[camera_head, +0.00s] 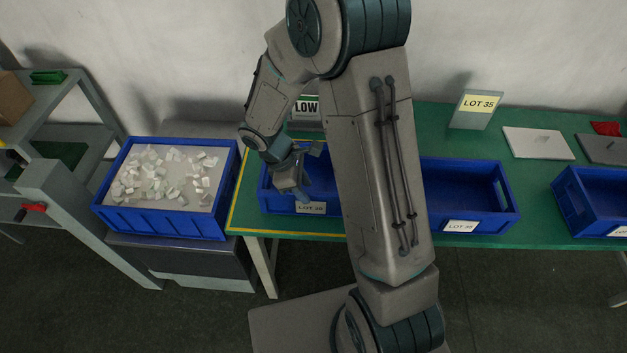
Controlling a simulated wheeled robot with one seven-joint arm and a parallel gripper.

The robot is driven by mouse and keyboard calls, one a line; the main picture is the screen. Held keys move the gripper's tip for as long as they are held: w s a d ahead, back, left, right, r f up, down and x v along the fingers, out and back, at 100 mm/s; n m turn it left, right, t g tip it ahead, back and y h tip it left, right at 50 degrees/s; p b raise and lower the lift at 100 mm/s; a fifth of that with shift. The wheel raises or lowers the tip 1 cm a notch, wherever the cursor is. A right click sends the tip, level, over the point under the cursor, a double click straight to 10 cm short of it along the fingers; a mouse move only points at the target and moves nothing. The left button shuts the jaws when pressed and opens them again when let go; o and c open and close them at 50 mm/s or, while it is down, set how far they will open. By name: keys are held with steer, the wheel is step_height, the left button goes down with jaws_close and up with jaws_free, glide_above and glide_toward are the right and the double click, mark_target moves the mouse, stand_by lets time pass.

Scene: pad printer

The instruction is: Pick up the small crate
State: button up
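Several blue crates are in view, and I cannot tell for certain which one the task means. One blue crate (273,201) with a white lot label stands at the left end of the green table, partly hidden by my arm. Another blue crate (495,222) with a label stands right of my arm and looks empty, its left part hidden. A third blue crate (581,213) is at the right edge, cut off by the frame. My gripper (293,193) points down at the left table crate, over or in front of its inside. Its fingers are too small to read.
A blue crate (165,223) full of white pieces sits on a grey stand left of the table. The green table (436,130) carries a "LOT 35" sign (475,109), a "LOW" sign (306,107) and a pale plate (538,143). A grey shelf (62,195) stands far left.

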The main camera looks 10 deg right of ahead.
mark_target(310, 193)
steer(key=shift+w+p+x, duration=0.2)
steer(key=shift+p+x, duration=0.15)
steer(key=shift+x, duration=1.3)
steer(key=shift+w+p+x, duration=0.2)
steer(key=shift+p+x, duration=0.1)
steer(key=shift+x, duration=1.35)
jaws_close()
